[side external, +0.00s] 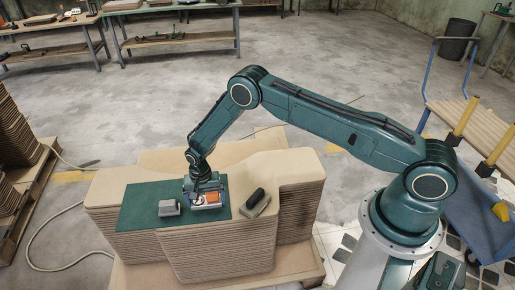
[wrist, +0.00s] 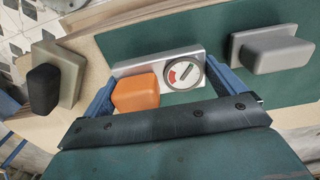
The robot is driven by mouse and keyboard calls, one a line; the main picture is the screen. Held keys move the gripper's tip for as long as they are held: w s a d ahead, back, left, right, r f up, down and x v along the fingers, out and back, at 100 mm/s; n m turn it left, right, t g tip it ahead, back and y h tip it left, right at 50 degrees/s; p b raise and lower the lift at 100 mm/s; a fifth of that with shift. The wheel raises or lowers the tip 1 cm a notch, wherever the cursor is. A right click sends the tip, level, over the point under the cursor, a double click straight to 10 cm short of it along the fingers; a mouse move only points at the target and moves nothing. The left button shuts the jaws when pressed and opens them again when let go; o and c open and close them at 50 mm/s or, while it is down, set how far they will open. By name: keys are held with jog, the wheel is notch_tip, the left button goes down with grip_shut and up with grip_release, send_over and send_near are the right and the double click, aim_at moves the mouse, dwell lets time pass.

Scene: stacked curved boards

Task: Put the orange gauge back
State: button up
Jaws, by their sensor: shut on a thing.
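The orange gauge has a silver plate with an orange block (wrist: 137,93) and a round white dial with a red mark (wrist: 184,73). It also shows in the side external view (side external: 212,198), under my wrist at the right part of the green mat. My gripper (wrist: 160,84) is shut on the gauge, with one blue finger at each end of the plate. It points down at the mat in the side external view (side external: 205,199). The gauge is on the mat or just above it; I cannot tell which. My gripper's front edge hides part of the gauge's near side.
The green mat (side external: 140,205) lies on stacked curved boards (side external: 215,262). A grey block (side external: 169,208) sits on the mat left of the gauge. A tan block with a black handle (side external: 257,199) lies on the bare board to the right.

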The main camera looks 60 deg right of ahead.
aim_at(206, 200)
jog(key=shift+f, duration=1)
jog(key=shift+f, duration=0.15)
jog(key=o, duration=0.8)
jog(key=shift+r, duration=6.15)
